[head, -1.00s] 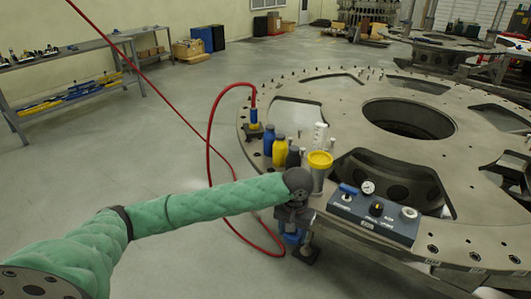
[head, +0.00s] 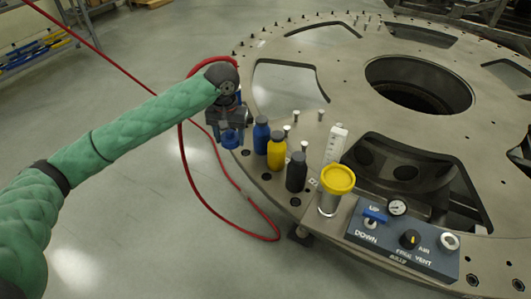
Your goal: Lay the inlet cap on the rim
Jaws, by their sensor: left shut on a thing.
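My left gripper (head: 229,122) points down at the left edge of the round turret plate. It is shut on a small blue piece, the inlet cap (head: 231,138), which shows just below the dark jaws. The cap overlaps the plate's rim (head: 267,178) in the picture, left of the blue bottle. I cannot tell whether it touches the rim. A dark fitting (head: 300,235) sticks out below the plate's front edge. My right gripper is not in view.
Blue (head: 261,136), yellow (head: 277,151) and black (head: 296,172) bottles stand along the rim. A yellow-topped cup (head: 335,190) and a control box (head: 403,240) stand farther right. A red hose (head: 186,160) loops beside and behind my gripper; its end is hidden. Plate openings lie beyond.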

